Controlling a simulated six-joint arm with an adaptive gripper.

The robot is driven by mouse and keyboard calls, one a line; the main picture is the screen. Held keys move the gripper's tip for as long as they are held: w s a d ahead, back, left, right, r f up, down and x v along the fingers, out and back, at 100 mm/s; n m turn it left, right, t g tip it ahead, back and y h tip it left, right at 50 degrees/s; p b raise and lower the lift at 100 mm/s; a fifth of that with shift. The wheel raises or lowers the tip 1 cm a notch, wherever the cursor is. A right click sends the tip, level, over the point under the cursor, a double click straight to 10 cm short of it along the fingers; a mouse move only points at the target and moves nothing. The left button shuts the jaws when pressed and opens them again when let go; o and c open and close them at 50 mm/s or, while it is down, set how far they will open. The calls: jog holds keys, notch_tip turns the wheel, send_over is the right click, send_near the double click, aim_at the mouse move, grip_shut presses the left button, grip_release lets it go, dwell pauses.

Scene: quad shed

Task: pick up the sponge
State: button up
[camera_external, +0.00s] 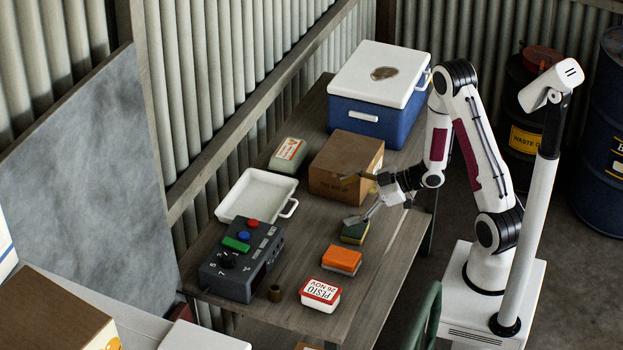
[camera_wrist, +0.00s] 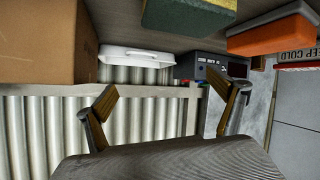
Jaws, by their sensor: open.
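The sponge, a small block with a green top and yellow lower part (camera_external: 355,233), lies on the wooden table in front of the brown box. It also shows at the top of the wrist view (camera_wrist: 188,14), partly cut off by the frame edge. My gripper (camera_external: 350,198) is open and empty, its fingers spread wide and pointing left. In the external view one fingertip overlaps the sponge's far edge; I cannot tell whether they touch. In the wrist view the fingers (camera_wrist: 162,92) are apart from the sponge, with nothing between them.
The brown box (camera_external: 345,182) is close beside my gripper. A white tray (camera_external: 228,205) and dark control box (camera_external: 226,275) stand left. A blue cooler (camera_external: 362,119) is at the back.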

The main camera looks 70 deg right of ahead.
aim_at(355, 226)
jog(key=shift+t+y, duration=0.4)
jog(key=shift+y, duration=0.3)
jog(key=s+f, duration=0.2)
jog(key=f, duration=0.1)
jog(key=shift+s+d, duration=0.2)
jog(key=shift+s, duration=0.15)
jog(key=shift+s+f+m+t+y, duration=0.3)
jog(key=shift+s+f, duration=0.25)
jog(key=shift+s, duration=0.1)
jog(key=s, duration=0.1)
jog(key=s+f+t, duration=0.1)
jog(key=s, duration=0.1)
jog(key=s+f+m+t, duration=0.1)
jog(key=s, duration=0.1)
jog(key=shift+d+f+y, duration=0.25)
jog(key=shift+d+y, duration=0.1)
jog(key=shift+y, duration=0.05)
jog(key=shift+s+d+f+m+t, duration=0.1)
jog(key=shift+s+f+m+t, duration=0.1)
jog(key=shift+s, duration=0.2)
jog(key=shift+s+f+m+t, duration=0.1)
jog(key=shift+s+t, duration=0.1)
jog(key=shift+s, duration=0.2)
jog(key=shift+w, duration=0.15)
jog(key=shift+x, duration=1.15)
jog(key=shift+x, duration=2.65)
jog(key=shift+f, duration=0.2)
